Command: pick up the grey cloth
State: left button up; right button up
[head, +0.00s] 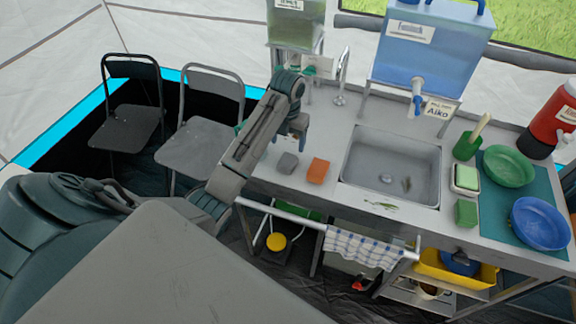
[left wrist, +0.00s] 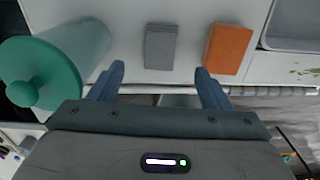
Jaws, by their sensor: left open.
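The grey cloth (head: 287,163) is a small folded block lying flat on the left part of the metal counter. In the left wrist view the cloth (left wrist: 160,46) lies ahead of the fingertips, centred between them. My left gripper (left wrist: 160,71) is open and empty, with its two blue fingers spread wider than the cloth. In the head view the left gripper (head: 298,127) is above the counter, behind the cloth, partly hidden by its own wrist. My right gripper is not in view.
An orange sponge-like block (head: 318,170) lies just right of the cloth; a teal lidded jar (left wrist: 60,70) stands close on the left. The sink (head: 390,165) is further right. A checked towel (head: 362,248) hangs on the front rail. Counter around the cloth is otherwise bare.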

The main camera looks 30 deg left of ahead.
aim_at(288, 159)
pick_arm(q)
notch_tip(288, 159, down, 4)
jog(key=shift+r+b, duration=0.25)
jog(key=shift+b, duration=1)
jog(key=shift+f+p, duration=0.35)
jog(key=shift+p, duration=0.05)
notch_tip(288, 159, down, 4)
jog(key=shift+s+d+r+p, duration=0.1)
jog(key=shift+r+p, duration=0.15)
jog(key=shift+p, duration=0.55)
jog(key=shift+f, duration=0.5)
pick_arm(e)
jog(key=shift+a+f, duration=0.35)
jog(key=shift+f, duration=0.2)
pick_arm(q)
jog(key=shift+c, duration=0.4)
jog(key=c, duration=1)
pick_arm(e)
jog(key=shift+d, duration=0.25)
